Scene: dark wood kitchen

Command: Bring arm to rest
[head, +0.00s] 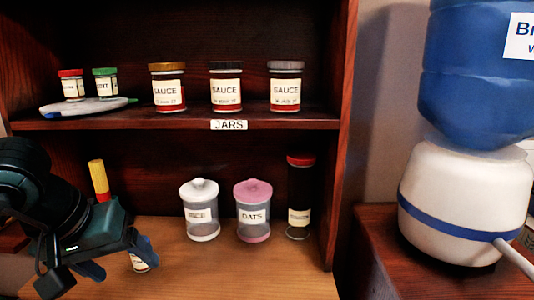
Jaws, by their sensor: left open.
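My left arm comes in from the left edge, in front of the shelf. Its gripper (98,266) is open at the lower left, low over the bottom board of the shelf, and I see nothing held between its fingers. Behind it stands an item with a yellow top and a red band (98,180), its lower part hidden by the gripper. Part of a labelled jar (140,264) shows beside the fingers; whether they touch it I cannot tell. My right gripper is not in view.
The lower board (205,268) holds a rice jar (202,222), a pink-lidded oats jar (253,222) and a dark red-capped jar (299,190). A blue-and-white water dispenser (450,185) stands right. The board's front middle is clear.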

